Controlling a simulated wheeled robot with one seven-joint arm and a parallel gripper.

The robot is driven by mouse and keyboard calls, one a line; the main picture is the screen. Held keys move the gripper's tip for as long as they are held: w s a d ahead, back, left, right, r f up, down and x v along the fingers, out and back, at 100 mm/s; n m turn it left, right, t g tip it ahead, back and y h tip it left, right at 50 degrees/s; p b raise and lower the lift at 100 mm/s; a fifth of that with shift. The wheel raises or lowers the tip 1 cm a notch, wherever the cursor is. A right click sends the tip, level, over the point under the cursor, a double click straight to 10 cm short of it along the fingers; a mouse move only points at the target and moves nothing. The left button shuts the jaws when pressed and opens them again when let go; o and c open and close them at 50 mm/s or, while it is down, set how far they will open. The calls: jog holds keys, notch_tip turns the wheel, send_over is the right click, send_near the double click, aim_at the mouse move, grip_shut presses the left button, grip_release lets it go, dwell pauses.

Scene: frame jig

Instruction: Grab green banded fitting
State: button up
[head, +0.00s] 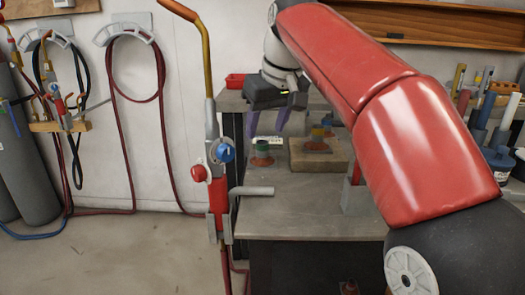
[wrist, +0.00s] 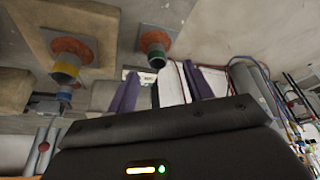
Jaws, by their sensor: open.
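The green banded fitting (head: 262,152) has an orange-brown flange and a green band at its top. It stands on the bench, left of a wooden block, in the head view. In the wrist view the same fitting (wrist: 155,42) hangs at the top centre, with its green band lowest. My gripper (head: 266,132) has two purple fingers, spread apart and empty, pointing down just above and behind the fitting. In the wrist view the fingers (wrist: 160,85) show below the fitting, apart from it. The space between gripper and fitting is hard to judge.
A yellow-banded fitting (head: 317,140) sits on the wooden block (head: 308,166), with a blue-banded one (head: 327,121) behind. A small white label (head: 270,140) stands near the green fitting. A torch (head: 217,185) rises at the bench's left edge (head: 255,232). The front benchtop is mostly clear.

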aim_at(262, 142)
jog(key=x, duration=0.4)
jog(key=b+x, duration=0.1)
jog(key=x, duration=0.1)
jog(key=shift+w+f, duration=0.2)
jog(key=shift+w, duration=0.3)
grip_shut()
